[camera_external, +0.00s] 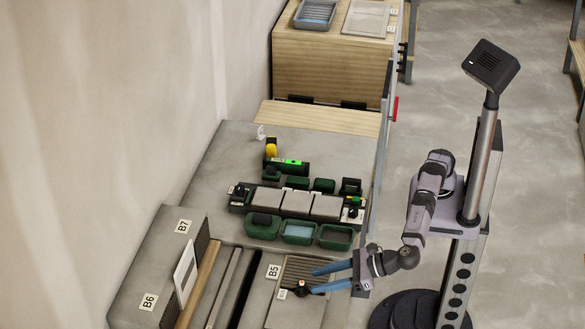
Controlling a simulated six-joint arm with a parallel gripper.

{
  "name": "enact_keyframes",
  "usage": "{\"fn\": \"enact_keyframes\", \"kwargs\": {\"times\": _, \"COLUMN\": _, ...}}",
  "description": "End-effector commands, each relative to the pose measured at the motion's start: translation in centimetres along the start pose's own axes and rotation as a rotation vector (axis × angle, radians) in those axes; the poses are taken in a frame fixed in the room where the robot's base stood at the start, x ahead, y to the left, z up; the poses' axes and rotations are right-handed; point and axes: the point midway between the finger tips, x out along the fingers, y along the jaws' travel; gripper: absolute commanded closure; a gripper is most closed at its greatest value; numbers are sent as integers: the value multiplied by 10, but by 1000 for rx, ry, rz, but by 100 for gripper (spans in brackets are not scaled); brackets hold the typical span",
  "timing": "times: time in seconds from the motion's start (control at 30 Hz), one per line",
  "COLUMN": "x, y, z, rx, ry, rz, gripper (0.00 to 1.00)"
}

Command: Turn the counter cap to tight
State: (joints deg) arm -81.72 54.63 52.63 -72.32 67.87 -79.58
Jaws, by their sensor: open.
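A small dark knob-like piece with a light and reddish top (302,288) stands at the slatted panel (302,267) near the B5 label. It may be the counter cap, but it is too small to be sure, and no tight mark on it can be read. My gripper (313,280) reaches in from the right with its two blue fingers apart. The fingertips are just right of the knob, the lower one close beside it. I cannot tell whether they touch it. Nothing shows between the fingers.
A dark fixture holding several grey tiles (297,203) lies on the grey worktop (210,170), with green bins (335,237) in front. A level with a bright green display (287,162) sits behind. Slotted racks with B6 and B7 labels (184,227) stand at left.

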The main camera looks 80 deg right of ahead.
Motion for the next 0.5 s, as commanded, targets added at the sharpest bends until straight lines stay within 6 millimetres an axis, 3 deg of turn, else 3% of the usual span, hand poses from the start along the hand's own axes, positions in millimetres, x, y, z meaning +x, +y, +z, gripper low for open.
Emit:
{"fn": "enact_keyframes", "kwargs": {"times": 0.2, "x": -9, "y": -1, "z": 0, "rx": 0, "ry": 0, "rz": -1, "gripper": 57}}
{"fn": "enact_keyframes", "kwargs": {"times": 0.5, "x": -7, "y": -2, "z": 0, "rx": 2, "ry": 0, "rz": -5, "gripper": 57}}
